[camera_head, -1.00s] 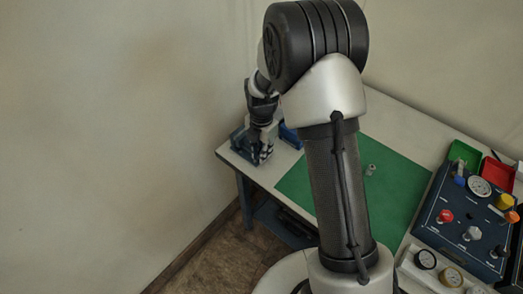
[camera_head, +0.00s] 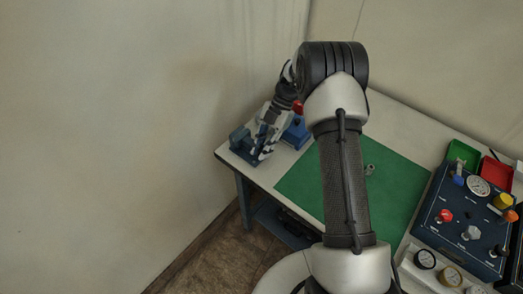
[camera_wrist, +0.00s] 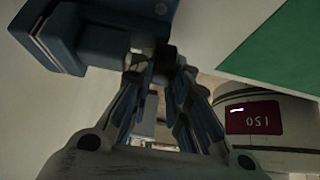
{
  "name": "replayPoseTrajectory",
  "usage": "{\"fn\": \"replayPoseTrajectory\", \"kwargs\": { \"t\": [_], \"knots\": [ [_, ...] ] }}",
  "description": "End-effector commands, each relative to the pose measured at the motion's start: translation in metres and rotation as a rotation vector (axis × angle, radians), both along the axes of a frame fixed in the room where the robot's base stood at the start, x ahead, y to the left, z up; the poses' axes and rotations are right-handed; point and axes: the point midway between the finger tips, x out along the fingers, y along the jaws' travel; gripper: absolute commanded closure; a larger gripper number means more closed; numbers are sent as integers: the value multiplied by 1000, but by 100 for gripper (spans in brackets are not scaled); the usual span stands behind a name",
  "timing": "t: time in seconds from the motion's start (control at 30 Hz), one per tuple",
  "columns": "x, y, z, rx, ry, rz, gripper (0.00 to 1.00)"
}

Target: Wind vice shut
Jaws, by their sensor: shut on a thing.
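The blue vice (camera_head: 240,139) stands at the far left corner of the bench. In the wrist view its blue body (camera_wrist: 105,40) fills the upper left, with a small dark handle part (camera_wrist: 163,57) at its near side. My gripper (camera_head: 263,150) is beside the vice, low over the bench corner. In the wrist view its fingertips (camera_wrist: 160,75) come together at the handle part and are shut on it. The fingers hide much of the handle and screw. I cannot tell how wide the vice jaws stand apart.
A blue gauge panel (camera_head: 445,218) and green (camera_head: 462,152) and red (camera_head: 496,172) trays are at right. A wall is close at left.

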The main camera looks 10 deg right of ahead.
Motion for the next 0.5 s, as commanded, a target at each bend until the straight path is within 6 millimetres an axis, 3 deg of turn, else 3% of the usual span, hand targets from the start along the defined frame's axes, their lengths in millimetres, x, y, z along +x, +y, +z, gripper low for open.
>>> {"fn": "replayPoseTrajectory", "kwargs": {
  "t": [0.5],
  "knots": [
    [1,-5,-1,160,123,2,100]
  ]
}}
